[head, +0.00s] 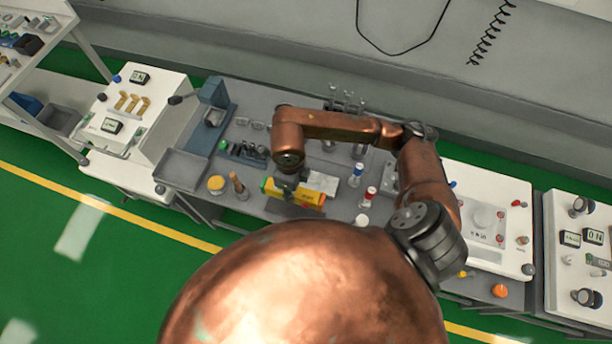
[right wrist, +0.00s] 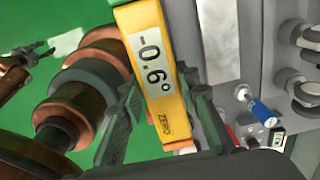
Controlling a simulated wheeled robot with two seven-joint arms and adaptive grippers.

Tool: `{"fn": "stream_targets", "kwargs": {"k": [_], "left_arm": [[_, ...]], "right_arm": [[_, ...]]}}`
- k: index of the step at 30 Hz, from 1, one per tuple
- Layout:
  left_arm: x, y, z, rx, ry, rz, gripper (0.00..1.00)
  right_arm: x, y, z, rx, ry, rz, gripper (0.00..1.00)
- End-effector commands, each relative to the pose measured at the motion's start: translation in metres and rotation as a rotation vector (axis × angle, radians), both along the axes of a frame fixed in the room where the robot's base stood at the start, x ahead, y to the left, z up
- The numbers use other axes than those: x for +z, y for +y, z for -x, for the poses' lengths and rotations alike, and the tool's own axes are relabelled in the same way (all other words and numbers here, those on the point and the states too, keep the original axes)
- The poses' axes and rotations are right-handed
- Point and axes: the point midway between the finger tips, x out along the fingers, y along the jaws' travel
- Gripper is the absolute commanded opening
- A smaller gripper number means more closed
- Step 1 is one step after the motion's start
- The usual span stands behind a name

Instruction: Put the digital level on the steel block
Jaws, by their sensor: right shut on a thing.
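The digital level (head: 307,196) is a yellow bar with a green end, above the grey bench in the head view. My right gripper (head: 289,180) is shut on it. In the right wrist view the level (right wrist: 152,65) sits between the dark fingers, its display reading -0.6°. The steel block (head: 325,182) is a pale grey slab just behind and right of the level, partly covered by it. I cannot tell whether they touch. In the right wrist view, what looks like my left gripper (right wrist: 30,58) shows small at the far left, its opening unclear.
A yellow-lidded jar (head: 216,184) and a wooden-handled tool (head: 238,186) stand left of the level. A grey tray (head: 181,168) lies farther left. My right arm crosses above the bench.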

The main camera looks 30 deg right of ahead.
Motion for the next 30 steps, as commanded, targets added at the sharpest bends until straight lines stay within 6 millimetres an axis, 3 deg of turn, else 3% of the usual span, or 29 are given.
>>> {"fn": "stream_targets", "kwargs": {"k": [11,14,21,26,30], "left_arm": [[0.008,0.000,-0.004,0.000,-0.007,0.001,0.40],[0.008,0.000,-0.005,0.000,-0.007,0.001,0.40],[0.008,0.000,-0.005,0.000,-0.007,0.001,0.40],[0.008,-0.001,-0.005,0.000,-0.007,0.001,0.40],[0.012,-0.001,-0.005,0.000,-0.008,0.001,0.40]], "right_arm": [[-0.038,-0.068,-0.055,-0.008,0.003,0.004,0.00],[-0.059,-0.078,-0.063,-0.006,0.004,0.002,0.00],[-0.084,-0.092,-0.078,-0.001,0.000,0.000,0.00],[-0.091,-0.097,-0.083,-0.001,-0.001,0.001,0.00],[-0.110,-0.099,-0.083,-0.001,0.003,-0.001,0.00]]}}
